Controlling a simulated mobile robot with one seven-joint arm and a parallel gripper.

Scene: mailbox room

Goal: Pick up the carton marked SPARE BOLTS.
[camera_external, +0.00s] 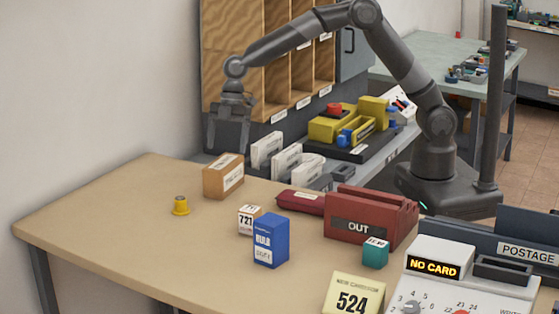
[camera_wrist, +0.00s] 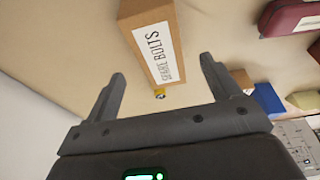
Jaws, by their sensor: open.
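The carton marked SPARE BOLTS (camera_wrist: 152,42) is a brown box with a white label, seen in the wrist view at the top middle, beyond my fingertips. In the external view a brown carton with a white label (camera_external: 223,176) stands on the back left part of the tan table; its print is too small to read there. My gripper (camera_wrist: 163,82) is open and empty, its two fingers spread with the carton ahead of the gap between them. In the external view my gripper (camera_external: 226,143) hangs above and behind the carton, apart from it.
A yellow knob-like object (camera_external: 181,206), a 721 box (camera_external: 249,219), a blue box (camera_external: 271,240), a red OUT tray (camera_external: 340,216) and a teal box (camera_external: 375,252) stand on the table (camera_external: 110,215). White files (camera_external: 285,160) stand behind. The table's left part is clear.

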